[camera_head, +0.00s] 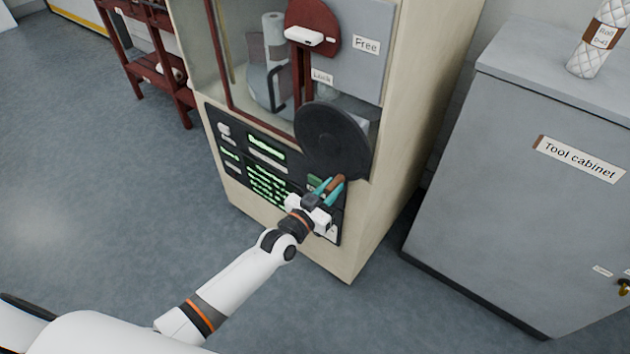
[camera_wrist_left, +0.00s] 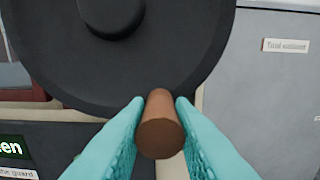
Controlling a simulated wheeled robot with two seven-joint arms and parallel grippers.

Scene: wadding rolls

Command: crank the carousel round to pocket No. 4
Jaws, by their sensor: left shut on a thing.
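The crank is a dark round disc (camera_head: 332,138) on the front of the beige machine, with a brown knob (camera_head: 337,183) at its lower edge. My left gripper (camera_head: 330,187) has its teal fingers on either side of the knob and is shut on it. In the left wrist view the brown knob (camera_wrist_left: 160,125) sits between the teal fingers, below the dark disc (camera_wrist_left: 130,45). Behind the machine's window a grey carousel (camera_head: 267,88) shows with a white roll (camera_head: 273,30). I cannot read any pocket number. My right gripper is not in view.
A dark panel (camera_head: 262,165) with green lit text is left of the crank. A red lock lever (camera_head: 312,30) with a white handle is above it, beside "Lock" and "Free" labels. A grey tool cabinet (camera_head: 520,170) stands right. Open floor lies left.

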